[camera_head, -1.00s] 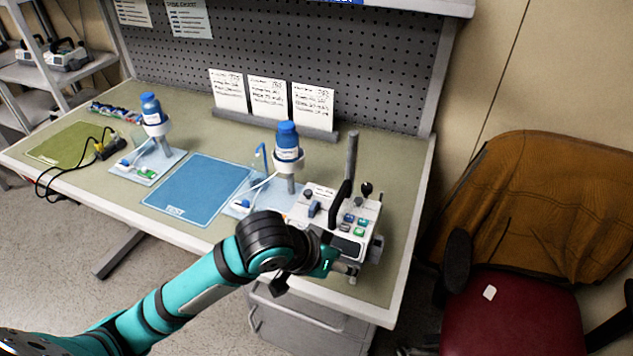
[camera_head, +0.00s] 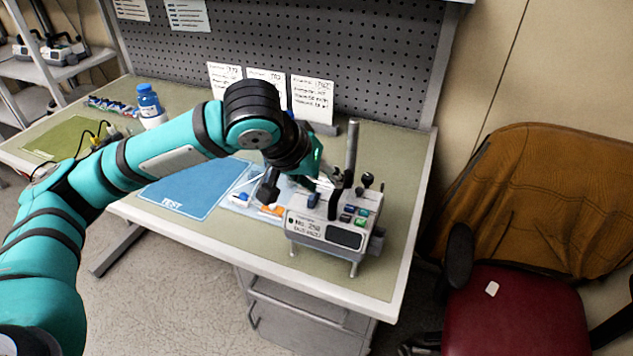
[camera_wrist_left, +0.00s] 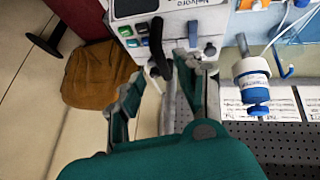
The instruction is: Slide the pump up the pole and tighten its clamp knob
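The white pump (camera_head: 320,232) stands on the bench's right end on short legs, with a label and dark screen in front and coloured buttons on top. It also shows at the top of the left wrist view (camera_wrist_left: 135,14). The grey pole (camera_head: 351,148) rises upright behind it. A black handle (camera_head: 341,190) stands on its top, with a black knob (camera_head: 367,180) to the right; I cannot tell which part is the clamp knob. My left gripper (camera_head: 330,180) is just above the pump's rear; in the wrist view (camera_wrist_left: 158,88) its fingers are apart near the black handle (camera_wrist_left: 158,48).
A blue mat (camera_head: 185,190) lies left of the pump. A blue-capped bottle (camera_head: 148,105) stands further left, cards (camera_head: 312,98) lean at the pegboard (camera_head: 370,60). A chair (camera_head: 530,220) is right of the bench. The bench's front right is clear.

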